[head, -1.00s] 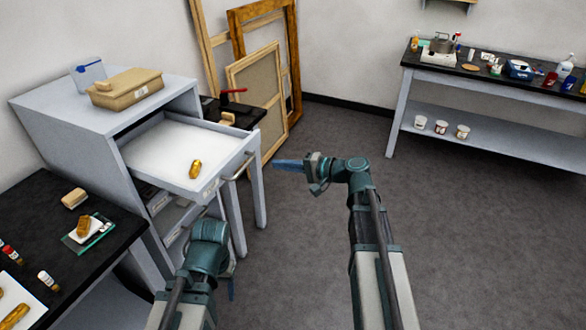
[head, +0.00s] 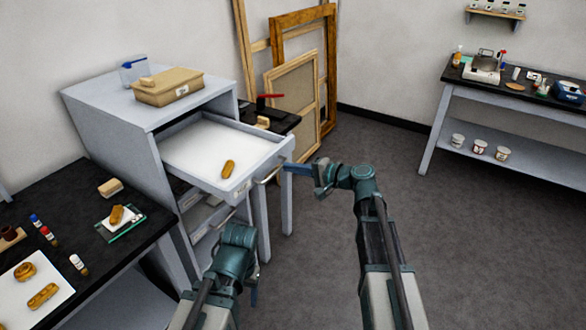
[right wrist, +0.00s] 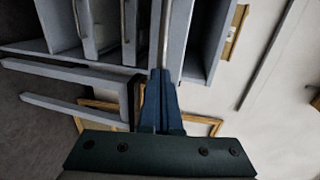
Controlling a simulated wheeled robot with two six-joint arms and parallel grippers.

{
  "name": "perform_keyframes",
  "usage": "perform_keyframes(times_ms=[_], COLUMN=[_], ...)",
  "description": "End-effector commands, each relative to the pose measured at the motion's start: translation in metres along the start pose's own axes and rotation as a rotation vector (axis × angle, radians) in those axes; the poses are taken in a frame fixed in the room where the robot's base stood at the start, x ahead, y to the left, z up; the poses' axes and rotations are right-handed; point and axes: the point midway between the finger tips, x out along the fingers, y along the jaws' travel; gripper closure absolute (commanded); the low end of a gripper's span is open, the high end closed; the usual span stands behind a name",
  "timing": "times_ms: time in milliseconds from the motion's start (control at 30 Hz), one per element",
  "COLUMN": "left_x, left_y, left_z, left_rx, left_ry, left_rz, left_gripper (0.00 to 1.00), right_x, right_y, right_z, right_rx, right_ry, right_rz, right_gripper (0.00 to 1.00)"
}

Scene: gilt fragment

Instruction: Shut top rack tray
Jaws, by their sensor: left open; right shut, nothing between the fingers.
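The top rack tray (head: 205,153) is pulled out of the grey rack cabinet (head: 120,118) in the head view. A gilt fragment (head: 228,169) lies on its white floor near the front. A bar handle (head: 268,176) runs along the tray's front. My right gripper (head: 290,169) is shut and empty, its blue fingers close to the handle's right end. In the right wrist view the shut fingers (right wrist: 160,85) point at a metal bar (right wrist: 165,40); I cannot tell whether they touch it. My left gripper (head: 254,292) is open, low in front of the cabinet, partly hidden by its own arm.
A tan box (head: 168,88) sits on the cabinet top. A black worktable (head: 75,220) with bottles and gilt pieces stands at the left. Wooden frames (head: 300,80) lean on the back wall. The floor (head: 470,250) at the right is clear.

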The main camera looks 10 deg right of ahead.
Motion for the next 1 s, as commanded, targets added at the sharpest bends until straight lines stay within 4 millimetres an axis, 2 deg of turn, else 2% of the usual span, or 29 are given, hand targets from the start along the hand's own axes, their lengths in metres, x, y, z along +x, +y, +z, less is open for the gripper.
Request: perform_keyframes(times_ms=[167,267,800,1000], left_x=[0.000,0.000,0.000,0.000], left_y=[0.000,0.000,0.000,0.000], left_z=[0.000,0.000,0.000,0.000], left_rx=[0.000,0.000,0.000,0.000], left_ry=[0.000,0.000,0.000,0.000], left_rz=[0.000,0.000,0.000,0.000], left_gripper=[0.34,0.34,0.34,0.34], right_x=[0.014,0.032,0.175,0.218], right_y=[-0.003,-0.007,-0.036,-0.045], right_z=[-0.001,-0.001,-0.004,-0.004], right_rx=[-0.001,-0.001,-0.001,-0.001], right_ry=[-0.003,-0.004,-0.003,-0.003], right_rz=[0.000,0.000,0.000,0.000], right_gripper=[1.00,1.00,1.00,1.00])
